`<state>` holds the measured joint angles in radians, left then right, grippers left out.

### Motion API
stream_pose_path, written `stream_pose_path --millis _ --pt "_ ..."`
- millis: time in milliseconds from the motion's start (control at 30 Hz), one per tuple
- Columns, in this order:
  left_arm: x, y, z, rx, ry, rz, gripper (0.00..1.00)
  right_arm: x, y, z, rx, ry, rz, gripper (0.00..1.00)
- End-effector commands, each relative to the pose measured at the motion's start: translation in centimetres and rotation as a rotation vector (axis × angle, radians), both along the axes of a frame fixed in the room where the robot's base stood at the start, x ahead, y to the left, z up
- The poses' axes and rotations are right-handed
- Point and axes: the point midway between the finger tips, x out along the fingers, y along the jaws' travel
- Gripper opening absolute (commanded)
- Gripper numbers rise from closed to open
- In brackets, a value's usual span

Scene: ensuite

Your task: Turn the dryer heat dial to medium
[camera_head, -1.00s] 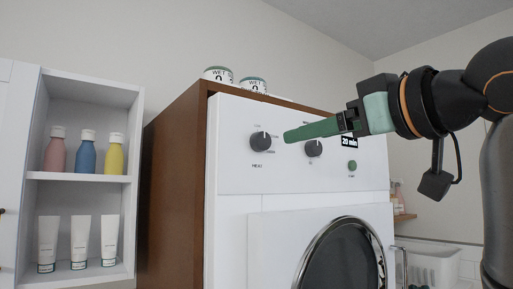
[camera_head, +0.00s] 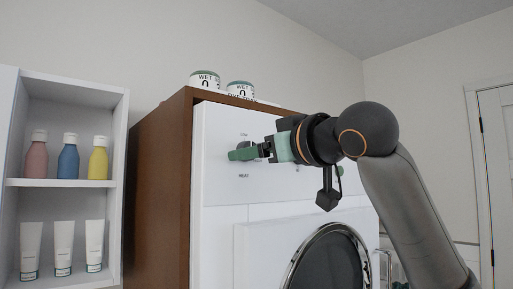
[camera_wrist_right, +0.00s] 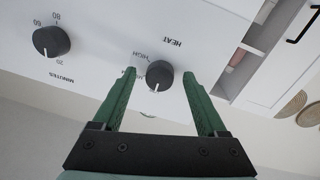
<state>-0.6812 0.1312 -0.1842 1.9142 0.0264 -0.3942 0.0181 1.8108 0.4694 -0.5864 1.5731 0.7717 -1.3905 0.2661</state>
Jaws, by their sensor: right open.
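The heat dial (camera_wrist_right: 159,76) is a dark round knob on the white dryer panel. In the right wrist view its white pointer mark faces down the picture, away from the HEAT label and toward a small label that I read as LOW. My right gripper (camera_wrist_right: 160,72), with green fingers, is open, one finger on each side of the dial. I cannot tell whether they touch it. In the head view my right gripper (camera_head: 243,152) covers the dial. My left gripper is not in view.
The minutes dial (camera_wrist_right: 51,41) is left of the heat dial in the wrist view. The dryer (camera_head: 215,215) stands in a brown wooden surround (camera_head: 160,180) with labelled tins (camera_head: 205,79) on top. A white shelf (camera_head: 60,183) with bottles and tubes stands at left.

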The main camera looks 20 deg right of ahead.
Motion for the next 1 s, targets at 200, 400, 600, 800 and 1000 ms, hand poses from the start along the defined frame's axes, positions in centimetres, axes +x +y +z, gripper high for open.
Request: stream_pose_path --millis 200,400,600,800,1000 --pt "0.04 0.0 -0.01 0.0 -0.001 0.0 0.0 0.02 0.02 -0.01 0.0 0.0 0.0 0.75" --pt "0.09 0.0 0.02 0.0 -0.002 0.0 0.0 -0.01 0.02 0.01 0.0 -0.001 0.0 0.53" --pt "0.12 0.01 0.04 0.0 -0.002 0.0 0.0 -0.03 0.02 0.02 0.0 -0.001 0.0 0.3" --pt "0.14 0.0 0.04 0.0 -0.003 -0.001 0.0 -0.03 0.0 0.04 0.0 -0.001 0.0 0.08" --pt "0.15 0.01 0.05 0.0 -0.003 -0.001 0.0 -0.04 0.0 0.04 0.001 -0.002 0.0 0.0"
